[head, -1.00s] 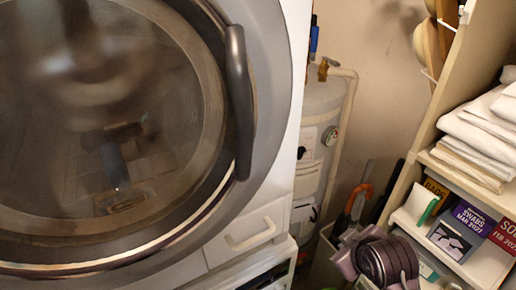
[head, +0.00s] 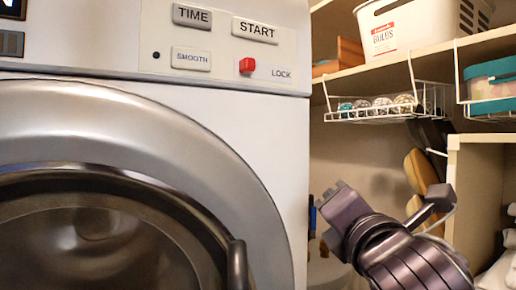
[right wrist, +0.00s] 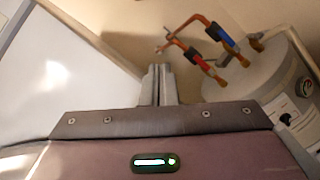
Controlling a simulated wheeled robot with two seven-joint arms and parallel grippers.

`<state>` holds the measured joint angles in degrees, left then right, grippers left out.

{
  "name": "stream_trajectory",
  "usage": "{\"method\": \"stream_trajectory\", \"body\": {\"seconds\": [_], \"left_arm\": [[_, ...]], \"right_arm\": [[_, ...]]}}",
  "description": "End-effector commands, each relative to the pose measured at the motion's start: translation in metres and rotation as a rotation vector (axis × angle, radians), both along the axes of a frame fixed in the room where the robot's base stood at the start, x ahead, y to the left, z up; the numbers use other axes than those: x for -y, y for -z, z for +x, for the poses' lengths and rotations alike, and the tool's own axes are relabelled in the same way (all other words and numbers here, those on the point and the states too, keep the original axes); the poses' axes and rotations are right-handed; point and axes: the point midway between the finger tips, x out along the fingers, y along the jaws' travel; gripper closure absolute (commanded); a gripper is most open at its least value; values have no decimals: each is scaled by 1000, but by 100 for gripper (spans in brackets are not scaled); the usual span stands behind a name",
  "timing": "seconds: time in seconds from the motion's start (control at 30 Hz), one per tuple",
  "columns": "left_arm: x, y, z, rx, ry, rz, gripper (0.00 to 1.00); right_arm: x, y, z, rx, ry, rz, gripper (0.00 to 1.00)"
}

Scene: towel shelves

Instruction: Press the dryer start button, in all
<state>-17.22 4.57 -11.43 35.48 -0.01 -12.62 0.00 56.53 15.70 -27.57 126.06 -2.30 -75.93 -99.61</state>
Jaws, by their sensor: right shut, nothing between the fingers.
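The dryer's START button (head: 255,30) is a pale rectangular key at the top of the white front panel in the head view. Its black lettering is clear and nothing covers it. My right gripper (head: 339,188) is to the right of the dryer, lower than the button and apart from it. In the right wrist view its fingers (right wrist: 158,84) are together and empty, beside a pale flat surface at left. My left gripper is not in view.
The TIME (head: 192,16) and SMOOTH (head: 191,59) keys and the red LOCK switch (head: 246,66) sit near START. A shelf with a white wire basket (head: 385,113) is at right.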

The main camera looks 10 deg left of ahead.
Motion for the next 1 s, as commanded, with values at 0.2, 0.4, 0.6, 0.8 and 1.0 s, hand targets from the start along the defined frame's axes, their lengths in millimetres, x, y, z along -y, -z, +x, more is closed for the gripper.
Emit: {"method": "stream_trajectory", "body": {"seconds": [0.2, 0.4, 0.6, 0.8, 1.0], "left_arm": [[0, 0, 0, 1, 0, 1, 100], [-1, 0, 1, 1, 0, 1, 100], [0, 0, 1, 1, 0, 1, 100], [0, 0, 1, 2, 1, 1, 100], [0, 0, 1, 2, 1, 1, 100]], "right_arm": [[-17, -103, -46, 308, 84, -349, 100], [-30, -177, -98, 553, 223, -638, 100], [-38, -220, -139, 701, 347, -818, 100], [-41, -233, -153, 748, 397, -882, 100], [-41, -233, -154, 750, 399, -884, 100]]}}
